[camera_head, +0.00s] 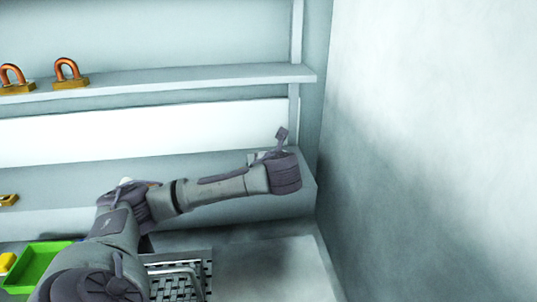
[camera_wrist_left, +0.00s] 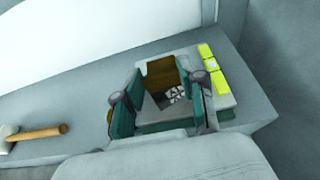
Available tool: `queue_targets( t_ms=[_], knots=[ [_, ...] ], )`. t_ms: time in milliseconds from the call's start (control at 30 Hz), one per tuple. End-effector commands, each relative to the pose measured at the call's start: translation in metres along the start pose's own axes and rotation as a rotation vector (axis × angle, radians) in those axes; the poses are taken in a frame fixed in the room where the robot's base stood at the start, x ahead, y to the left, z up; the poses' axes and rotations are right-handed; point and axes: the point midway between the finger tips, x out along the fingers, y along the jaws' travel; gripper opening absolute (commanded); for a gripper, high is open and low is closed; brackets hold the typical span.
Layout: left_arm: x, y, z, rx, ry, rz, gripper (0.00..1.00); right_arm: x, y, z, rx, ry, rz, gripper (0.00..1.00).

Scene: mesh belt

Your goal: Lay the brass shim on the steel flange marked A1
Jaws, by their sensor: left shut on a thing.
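In the left wrist view a brown, brass-coloured piece, which looks like the brass shim (camera_wrist_left: 160,70), is between the fingers of my left gripper (camera_wrist_left: 159,78). The gripper is shut on it. Just below it in the picture is a dark patch with white markings (camera_wrist_left: 175,96), too small to read surely as A1. A grey plate-like thing (camera_wrist_left: 226,101), perhaps the steel flange, lies under and beside the fingers on the ledge. Whether shim and plate touch, I cannot tell. In the head view my left arm reaches the ledge's right end, and its wrist hides the fingers. My right gripper is not in view.
A yellow bar-like thing (camera_wrist_left: 212,68) lies beside the fingers. A hammer (camera_wrist_left: 36,134) lies farther left on the ledge. Padlocks (camera_head: 70,84) stand on the upper shelf (camera_head: 200,80). A green tray (camera_head: 40,264) is low at left, near a metal mesh (camera_head: 165,289). A wall bounds the right.

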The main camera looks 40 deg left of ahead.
Motion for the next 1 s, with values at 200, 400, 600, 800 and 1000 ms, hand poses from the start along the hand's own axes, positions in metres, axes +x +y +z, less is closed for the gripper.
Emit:
queue_targets(
  t_ms=[200,400,600,800,1000],
  knots=[
    [0.000,0.000,0.000,-0.002,-0.001,-0.001,0.05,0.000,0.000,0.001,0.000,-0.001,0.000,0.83],
    [0.002,0.000,-0.005,-0.001,0.000,-0.001,0.05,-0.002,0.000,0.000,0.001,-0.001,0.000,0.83],
    [0.004,0.000,-0.010,0.000,-0.001,-0.001,0.05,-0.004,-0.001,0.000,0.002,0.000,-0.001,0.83],
    [0.004,-0.001,-0.011,-0.001,-0.001,-0.002,0.54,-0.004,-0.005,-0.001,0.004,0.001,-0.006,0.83],
    [0.004,-0.001,-0.011,-0.001,-0.001,-0.002,0.65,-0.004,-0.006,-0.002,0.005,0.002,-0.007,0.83]
  ],
)
